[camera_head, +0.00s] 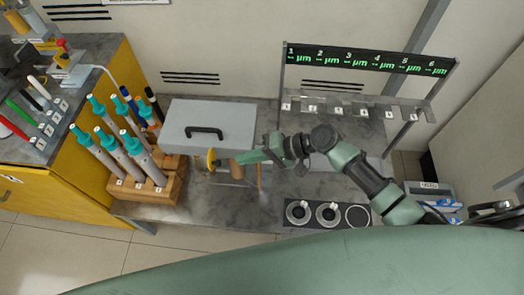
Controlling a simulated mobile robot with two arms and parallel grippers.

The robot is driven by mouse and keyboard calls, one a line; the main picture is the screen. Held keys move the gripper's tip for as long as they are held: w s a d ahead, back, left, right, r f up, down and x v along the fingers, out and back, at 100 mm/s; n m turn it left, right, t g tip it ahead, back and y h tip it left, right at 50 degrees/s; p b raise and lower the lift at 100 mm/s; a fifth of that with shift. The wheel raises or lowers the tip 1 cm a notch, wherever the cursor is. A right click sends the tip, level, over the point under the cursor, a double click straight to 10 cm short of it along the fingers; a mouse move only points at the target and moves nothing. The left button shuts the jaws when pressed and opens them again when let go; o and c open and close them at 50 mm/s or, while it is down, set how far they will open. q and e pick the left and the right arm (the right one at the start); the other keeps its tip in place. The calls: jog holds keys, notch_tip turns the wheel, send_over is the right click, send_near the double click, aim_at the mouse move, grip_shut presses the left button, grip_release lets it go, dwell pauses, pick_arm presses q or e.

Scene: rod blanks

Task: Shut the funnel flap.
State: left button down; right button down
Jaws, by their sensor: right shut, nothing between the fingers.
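A light grey panel (225,112) with a black handle (205,132) lies at the back left of the grey bench; it looks like the funnel flap, seen from above. I cannot tell whether it is open or shut. A yellow disc (211,158) shows at its front edge. My right gripper (243,158) comes in from the right, just in front of the panel's front right corner. It is shut with nothing in it; whether it touches the panel is unclear. The funnel below is hidden. My left gripper is out of view.
A wooden rack (150,190) with several teal-capped tools stands left of the panel. A black-topped rack marked in µm (370,60) stands at the back right. A dark strip with round cups (327,213) lies at the front right. Bare bench shows between.

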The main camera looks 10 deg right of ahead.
aim_at(220, 162)
jog(key=shift+a+r+p+x, duration=0.1)
jog(key=shift+r+p+x, duration=0.1)
jog(key=shift+x, duration=0.65)
jog(key=shift+a+r+p+x, duration=0.1)
jog(key=shift+p+x, duration=0.05)
jog(key=shift+x, duration=0.7)
jog(key=shift+a+r+p+x, duration=0.1)
jog(key=shift+r+p+x, duration=0.1)
jog(key=shift+x, duration=0.65)
jog(key=shift+w, duration=0.1)
